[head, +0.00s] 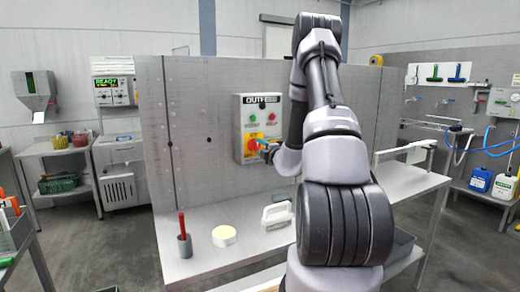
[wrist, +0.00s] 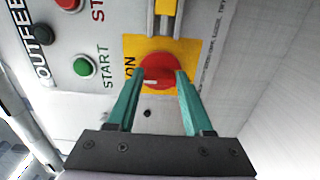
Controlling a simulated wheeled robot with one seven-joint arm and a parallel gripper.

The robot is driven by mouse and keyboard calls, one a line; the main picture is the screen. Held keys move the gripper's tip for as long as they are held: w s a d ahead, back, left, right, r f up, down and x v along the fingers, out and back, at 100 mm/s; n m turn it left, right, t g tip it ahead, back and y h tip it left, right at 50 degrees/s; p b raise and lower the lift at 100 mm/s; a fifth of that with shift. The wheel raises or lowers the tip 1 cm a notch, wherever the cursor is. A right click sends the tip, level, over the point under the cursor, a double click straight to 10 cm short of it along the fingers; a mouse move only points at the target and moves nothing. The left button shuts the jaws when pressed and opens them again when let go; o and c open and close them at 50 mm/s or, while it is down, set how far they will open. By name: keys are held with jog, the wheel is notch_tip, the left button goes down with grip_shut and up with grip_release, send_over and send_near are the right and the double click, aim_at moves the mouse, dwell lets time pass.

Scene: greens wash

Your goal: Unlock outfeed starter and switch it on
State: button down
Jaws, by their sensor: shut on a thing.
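The outfeed starter (head: 260,122) is a light grey box on the upright metal panel, with a green START button (wrist: 84,67) and a red STOP button (wrist: 68,4). Its red rotary knob (wrist: 157,70) sits on a yellow plate (wrist: 190,52) marked ON. The knob's white mark points left in the wrist view, to the ON side. My gripper (wrist: 156,82) has its teal fingers shut on the knob's two sides. In the head view my gripper (head: 262,146) is at the starter's lower part.
On the steel bench (head: 200,258) below stand a grey cup (head: 184,246) with a red stick, a round cream-topped tub (head: 224,236) and a white handled item (head: 277,215). My arm hides part of the bench and panel.

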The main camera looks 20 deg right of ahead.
jog(key=shift+c, duration=1.5)
grip_release()
jog(key=s, duration=1.1)
jog(key=shift+d, duration=0.25)
